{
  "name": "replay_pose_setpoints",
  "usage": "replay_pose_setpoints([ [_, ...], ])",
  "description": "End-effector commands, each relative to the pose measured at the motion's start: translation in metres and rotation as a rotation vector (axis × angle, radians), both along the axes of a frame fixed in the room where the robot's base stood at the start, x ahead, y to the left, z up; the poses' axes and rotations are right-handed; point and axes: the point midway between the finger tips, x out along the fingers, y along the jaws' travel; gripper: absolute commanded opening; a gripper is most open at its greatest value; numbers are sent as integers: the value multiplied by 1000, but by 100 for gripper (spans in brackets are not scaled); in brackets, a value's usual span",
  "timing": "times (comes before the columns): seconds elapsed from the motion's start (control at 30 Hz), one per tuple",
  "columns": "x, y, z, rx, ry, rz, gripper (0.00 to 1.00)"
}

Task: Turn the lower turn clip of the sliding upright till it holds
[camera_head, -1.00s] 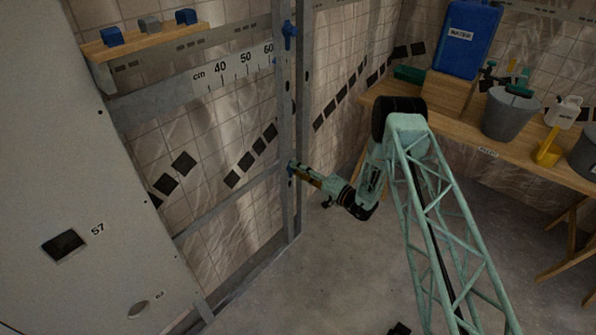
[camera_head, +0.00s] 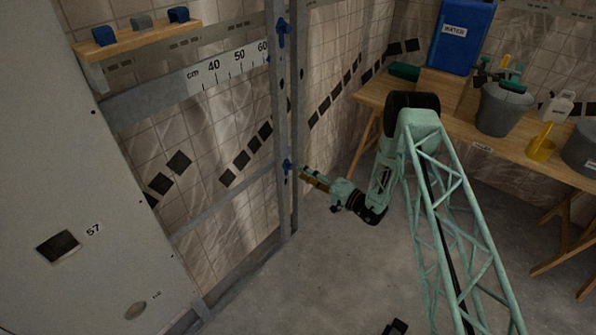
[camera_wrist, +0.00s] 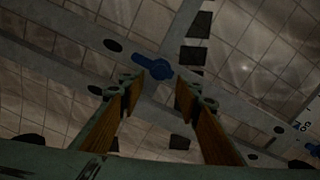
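The lower turn clip (camera_head: 287,166) is a small blue piece on the grey metal sliding upright (camera_head: 283,110). In the wrist view the clip (camera_wrist: 152,66) lies slanted, its long end toward the upper left, beyond my fingertips and roughly between them. My gripper (camera_head: 302,174) points left at the clip from the right, with a small gap between them. In the wrist view my gripper (camera_wrist: 158,88) is open, its two wood-coloured fingers apart with nothing between them. Whether the clip grips the rail behind it cannot be told.
A blue upper clip (camera_head: 282,32) sits higher on the upright. A wooden bench (camera_head: 450,115) with a bucket (camera_head: 503,108) stands at the right. The floor is clear around the upright's foot.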

Motion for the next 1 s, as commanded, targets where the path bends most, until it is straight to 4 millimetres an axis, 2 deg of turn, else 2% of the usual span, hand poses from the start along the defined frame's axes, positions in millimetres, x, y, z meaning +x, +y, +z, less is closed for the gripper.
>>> replay_pose_setpoints([
  [0.1, -10, -16, 0, 0, 1, -2, 31],
  [0.4, -30, -42, 0, 1, 1, 0, 31],
  [0.6, -35, -49, 0, -1, -1, 0, 31],
  [1.0, -35, -49, 0, 1, -1, 0, 31],
])
